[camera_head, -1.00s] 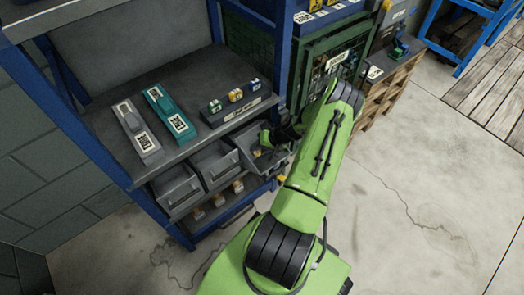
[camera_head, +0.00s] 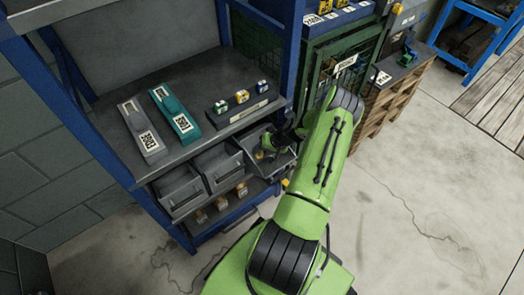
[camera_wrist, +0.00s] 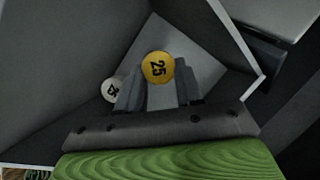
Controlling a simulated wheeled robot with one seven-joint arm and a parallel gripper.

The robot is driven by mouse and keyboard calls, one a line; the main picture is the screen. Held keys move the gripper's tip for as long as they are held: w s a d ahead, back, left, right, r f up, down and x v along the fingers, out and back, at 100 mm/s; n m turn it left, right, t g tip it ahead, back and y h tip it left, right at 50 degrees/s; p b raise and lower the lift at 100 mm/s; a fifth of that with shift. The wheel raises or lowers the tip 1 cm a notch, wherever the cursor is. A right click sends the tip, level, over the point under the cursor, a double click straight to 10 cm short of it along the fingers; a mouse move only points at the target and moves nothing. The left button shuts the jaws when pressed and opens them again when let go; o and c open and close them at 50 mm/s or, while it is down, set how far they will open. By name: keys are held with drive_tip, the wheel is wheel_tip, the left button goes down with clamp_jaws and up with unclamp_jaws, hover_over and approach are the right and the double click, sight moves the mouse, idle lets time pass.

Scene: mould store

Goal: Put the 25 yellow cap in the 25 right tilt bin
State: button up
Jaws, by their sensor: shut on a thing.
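The yellow cap (camera_wrist: 157,67), marked 25, sits at the tips of my gripper (camera_wrist: 158,88) in the wrist view. My gripper is shut on it, with a grey finger on each side. In the head view my gripper (camera_head: 272,143) is over the right tilt bin (camera_head: 285,160), the rightmost of three grey bins under the shelf. The wrist view shows the grey bin walls (camera_wrist: 60,70) around the cap. A white cap (camera_wrist: 112,89), also marked 25, lies left of my left finger. I cannot tell whether the yellow cap touches the bin floor.
The middle bin (camera_head: 220,168) and left bin (camera_head: 180,190) stand beside it. Above, the shelf holds a grey case (camera_head: 140,128), a teal case (camera_head: 175,113) and a block with three small items (camera_head: 242,108). A blue post (camera_head: 292,60) rises close to my arm.

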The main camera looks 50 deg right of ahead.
drive_tip(key=o, duration=1.2)
drive_tip(key=p+v, duration=0.5)
drive_tip(key=v, duration=1)
drive_tip(key=shift+s+d+r, duration=0.1)
drive_tip(key=shift+s+r, duration=0.1)
drive_tip(key=shift+r, duration=0.05)
